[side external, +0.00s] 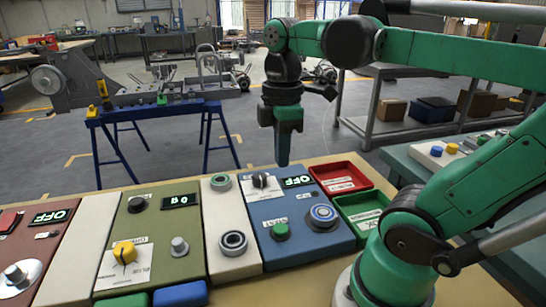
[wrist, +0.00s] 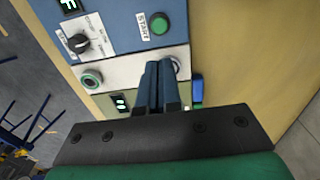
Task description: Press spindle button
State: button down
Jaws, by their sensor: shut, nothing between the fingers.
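My gripper (side external: 283,160) points straight down in the side view, shut and empty, above the back of the blue panel (side external: 262,208) and apart from it. In the wrist view my shut fingers (wrist: 158,85) appear over the white strip (wrist: 133,74). The white strip has a green-ringed button (side external: 221,182) and a dark-ringed one (side external: 233,240), partly hidden by my fingers in the wrist view. I cannot read a spindle label.
An olive panel (side external: 190,245) with a yellow knob (side external: 125,252) and a red panel (side external: 45,245) stand to the left. A red tray (side external: 370,182) and a green tray (side external: 345,203) lie to the right. The air around my gripper is clear.

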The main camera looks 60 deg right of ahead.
aim_at(280, 228)
notch_tip(280, 228, down, 14)
dwell(0.8)
jog(key=shift+f, duration=0.95)
jog(key=shift+r, duration=0.1)
notch_tip(280, 228, up, 14)
dwell(0.8)
